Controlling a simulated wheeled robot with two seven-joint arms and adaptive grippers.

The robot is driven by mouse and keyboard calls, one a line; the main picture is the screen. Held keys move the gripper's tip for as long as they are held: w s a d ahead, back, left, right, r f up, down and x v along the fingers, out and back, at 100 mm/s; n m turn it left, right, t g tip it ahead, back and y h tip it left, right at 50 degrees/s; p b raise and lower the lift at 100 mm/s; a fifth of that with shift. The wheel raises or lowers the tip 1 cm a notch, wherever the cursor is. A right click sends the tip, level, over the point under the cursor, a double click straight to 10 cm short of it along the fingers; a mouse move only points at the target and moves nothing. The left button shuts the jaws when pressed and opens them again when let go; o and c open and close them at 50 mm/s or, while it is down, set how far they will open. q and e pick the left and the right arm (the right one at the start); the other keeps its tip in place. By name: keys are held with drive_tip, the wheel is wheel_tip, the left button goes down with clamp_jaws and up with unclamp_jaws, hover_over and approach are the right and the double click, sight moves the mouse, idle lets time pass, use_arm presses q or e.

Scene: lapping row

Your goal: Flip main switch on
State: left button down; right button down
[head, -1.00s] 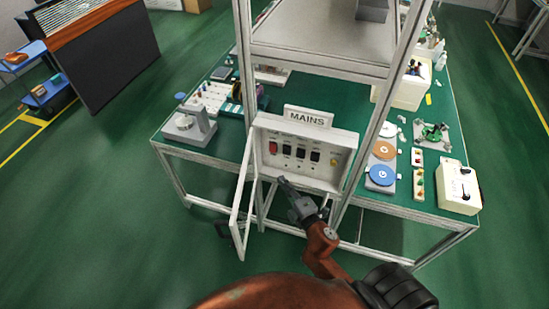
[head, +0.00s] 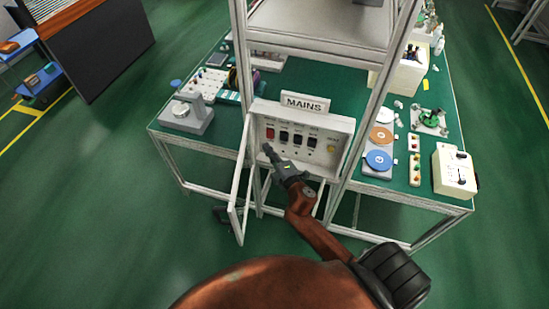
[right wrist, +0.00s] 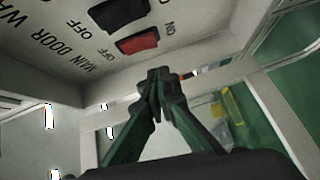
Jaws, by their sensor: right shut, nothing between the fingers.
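The white switch box (head: 340,165) under the MAINS sign (head: 305,102) stands at the table's front edge. Its red switch (head: 270,132) is leftmost, beside several black switches (head: 298,139). In the right wrist view the red switch (right wrist: 137,41) lies between OFF and ON markings; I cannot tell which side is pressed. My right gripper (head: 267,148) is shut and empty, its fingertips just below the red switch in the head view. The right wrist view shows the closed fingertips (right wrist: 158,76) near the red switch with a visible gap. My left gripper is not in view.
The box's framed door (head: 236,200) hangs open at the left, close to my right gripper. A frame post (head: 375,95) rises right of the box. Discs (head: 378,160) and a cream box (head: 455,172) sit on the green table to the right.

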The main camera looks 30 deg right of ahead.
sight(267, 137)
drive_tip(key=shift+w+d+f, duration=0.15)
drive_tip(key=shift+w+d, duration=0.35)
drive_tip(key=shift+d, duration=0.25)
drive_tip(key=shift+w+d+f, duration=0.1)
drive_tip(key=shift+w+d, duration=0.4)
drive_tip(key=shift+d, duration=0.2)
